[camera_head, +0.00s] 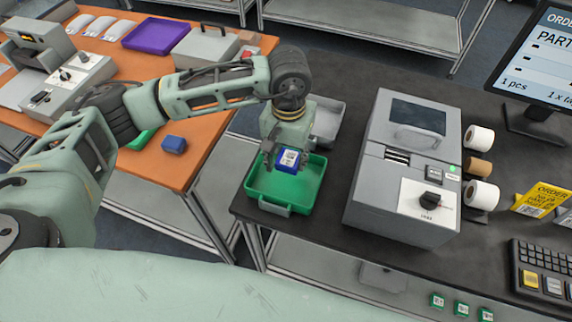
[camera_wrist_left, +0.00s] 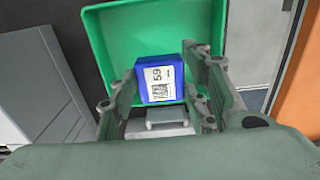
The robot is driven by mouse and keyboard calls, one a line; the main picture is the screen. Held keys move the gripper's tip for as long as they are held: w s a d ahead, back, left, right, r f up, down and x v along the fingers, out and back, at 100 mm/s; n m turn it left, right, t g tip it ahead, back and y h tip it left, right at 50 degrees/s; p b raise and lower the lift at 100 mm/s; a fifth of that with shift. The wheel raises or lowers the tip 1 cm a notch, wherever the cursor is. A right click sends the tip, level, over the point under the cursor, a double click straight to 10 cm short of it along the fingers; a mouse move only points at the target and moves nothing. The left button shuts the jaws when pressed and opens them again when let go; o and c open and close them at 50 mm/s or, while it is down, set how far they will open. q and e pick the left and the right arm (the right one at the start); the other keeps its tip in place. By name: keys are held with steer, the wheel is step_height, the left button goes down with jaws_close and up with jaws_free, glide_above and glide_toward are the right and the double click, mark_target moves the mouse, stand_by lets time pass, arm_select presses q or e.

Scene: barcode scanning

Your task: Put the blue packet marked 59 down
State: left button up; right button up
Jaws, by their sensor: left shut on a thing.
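The blue packet (camera_head: 288,160) has a white label; in the left wrist view the packet (camera_wrist_left: 159,79) shows the number 59 and a code. My left gripper (camera_head: 287,163) is shut on it, with one finger on each side in the left wrist view (camera_wrist_left: 160,85). The gripper points down and holds the packet over the green tray (camera_head: 262,192), which stands on the dark table's left end. The tray also fills the middle of the left wrist view (camera_wrist_left: 108,42). I cannot tell whether the packet touches the tray floor. My right gripper is not in view.
A grey label machine (camera_head: 400,205) stands close to the right of the green tray. A grey tray (camera_head: 328,118) is behind it. A gap separates the dark table from the orange table (camera_head: 205,140), where another blue packet (camera_head: 174,144) lies.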

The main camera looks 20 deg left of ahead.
mark_target(286, 171)
arm_select(q)
steer(key=shift+s+f+p, duration=0.5)
steer(key=shift+s+f, duration=0.25)
steer(key=shift+f, duration=0.1)
step_height(286, 171, down, 2)
steer(key=shift+f+p, duration=0.15)
steer(key=shift+p, duration=0.45)
steer(key=shift+w+f, duration=0.1)
steer(key=shift+f, duration=0.35)
steer(key=o, duration=0.8)
steer(key=shift+f, duration=0.1)
steer(key=o, duration=0.4)
steer(key=shift+o, duration=0.4)
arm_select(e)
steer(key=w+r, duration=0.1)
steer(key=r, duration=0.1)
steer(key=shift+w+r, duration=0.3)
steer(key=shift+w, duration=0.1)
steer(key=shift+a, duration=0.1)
arm_select(q)
steer(key=shift+r, duration=0.2)
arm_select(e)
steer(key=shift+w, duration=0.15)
